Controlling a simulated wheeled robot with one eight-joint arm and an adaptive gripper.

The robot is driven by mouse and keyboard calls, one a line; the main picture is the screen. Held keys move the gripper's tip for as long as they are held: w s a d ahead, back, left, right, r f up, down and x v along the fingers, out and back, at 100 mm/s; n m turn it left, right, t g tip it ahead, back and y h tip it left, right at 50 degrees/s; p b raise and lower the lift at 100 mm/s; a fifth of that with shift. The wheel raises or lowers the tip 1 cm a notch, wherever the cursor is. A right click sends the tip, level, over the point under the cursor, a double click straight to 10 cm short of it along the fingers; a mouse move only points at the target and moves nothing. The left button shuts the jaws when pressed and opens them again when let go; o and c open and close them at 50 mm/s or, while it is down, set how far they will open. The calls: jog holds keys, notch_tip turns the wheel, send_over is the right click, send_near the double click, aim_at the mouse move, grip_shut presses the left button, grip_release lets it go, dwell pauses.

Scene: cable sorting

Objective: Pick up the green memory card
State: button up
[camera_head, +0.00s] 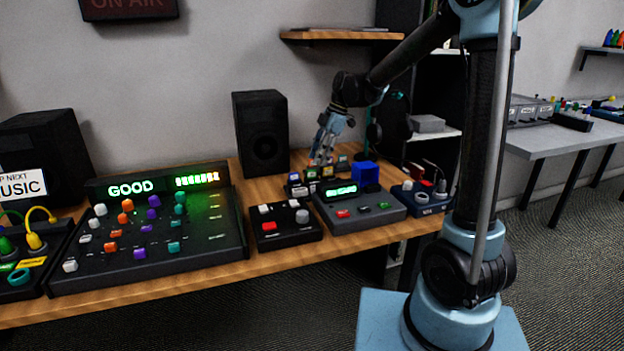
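Several small memory cards with coloured labels stand in a dark holder (300,191) behind the consoles.
A blue block (366,174) sits right of the cards. A grey console with a lit green display (362,213) and a black button box (284,228) stand in front. A black speaker (261,132) stands at back left. A large mixer (150,240) fills the left.

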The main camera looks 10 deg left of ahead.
aim_at(311, 176)
jog(key=shift+x, duration=2.5)
jog(key=shift+w+a, duration=0.1)
jog(key=shift+a, duration=0.1)
grip_shut()
